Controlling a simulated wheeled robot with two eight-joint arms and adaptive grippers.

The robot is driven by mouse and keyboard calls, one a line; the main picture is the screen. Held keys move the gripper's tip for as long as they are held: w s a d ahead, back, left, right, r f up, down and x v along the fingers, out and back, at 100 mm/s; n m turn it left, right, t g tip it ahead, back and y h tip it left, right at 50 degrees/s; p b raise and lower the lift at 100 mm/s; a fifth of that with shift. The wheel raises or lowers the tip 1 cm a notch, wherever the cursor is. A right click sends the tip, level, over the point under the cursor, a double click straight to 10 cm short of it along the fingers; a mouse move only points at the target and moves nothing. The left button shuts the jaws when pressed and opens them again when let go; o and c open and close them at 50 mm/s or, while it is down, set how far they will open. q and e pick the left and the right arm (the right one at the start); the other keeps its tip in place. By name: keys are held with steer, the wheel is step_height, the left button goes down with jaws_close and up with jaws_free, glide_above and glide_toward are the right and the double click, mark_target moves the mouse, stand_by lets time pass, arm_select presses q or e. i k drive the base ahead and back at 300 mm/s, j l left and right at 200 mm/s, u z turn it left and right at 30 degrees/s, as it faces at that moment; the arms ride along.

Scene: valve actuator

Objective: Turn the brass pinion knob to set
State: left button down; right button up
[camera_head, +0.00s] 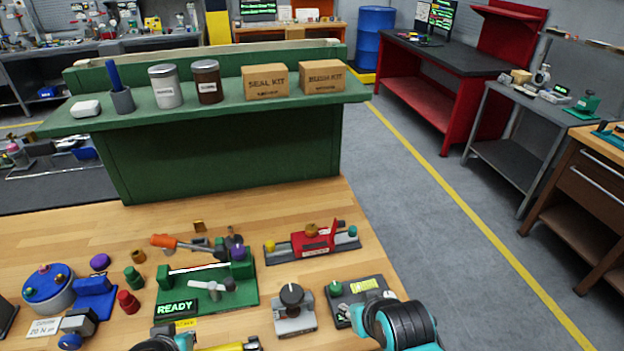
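A red block device (318,243) sits on a dark rail base on the wooden bench. A round brass-coloured knob (311,230) stands on its top; this looks like the pinion knob. A yellow knob (270,246) is at the rail's left end and a green one (352,231) at its right end. My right arm's black and teal end (400,325) is at the lower right, in front of the red device and apart from it; its fingers are not clear. My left arm's end (160,343) is cut off by the bottom edge, its fingers hidden.
A green fixture (235,295) with a READY display stands left of the red device. A grey block with a black knob (292,310) and a dark panel (363,289) stand in front of it. A screwdriver (165,241) lies behind the fixture. A blue-topped round device (48,285) is at left.

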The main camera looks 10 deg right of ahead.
mark_target(311, 229)
steer(key=l+u, duration=0.15)
steer(key=l, duration=0.3)
steer(key=k+l+u, duration=0.15)
steer(key=l, duration=0.3)
steer(key=l+u, duration=0.15)
steer(key=l, duration=0.25)
steer(key=k+l+u, duration=0.15)
steer(key=l, duration=0.25)
steer(key=k+l+u, duration=0.15)
steer(key=l, duration=0.25)
steer(key=k+l+u, duration=0.15)
steer(key=l, duration=0.25)
steer(key=k+l+u, duration=0.15)
steer(key=l, duration=0.2)
steer(key=k, duration=0.05)
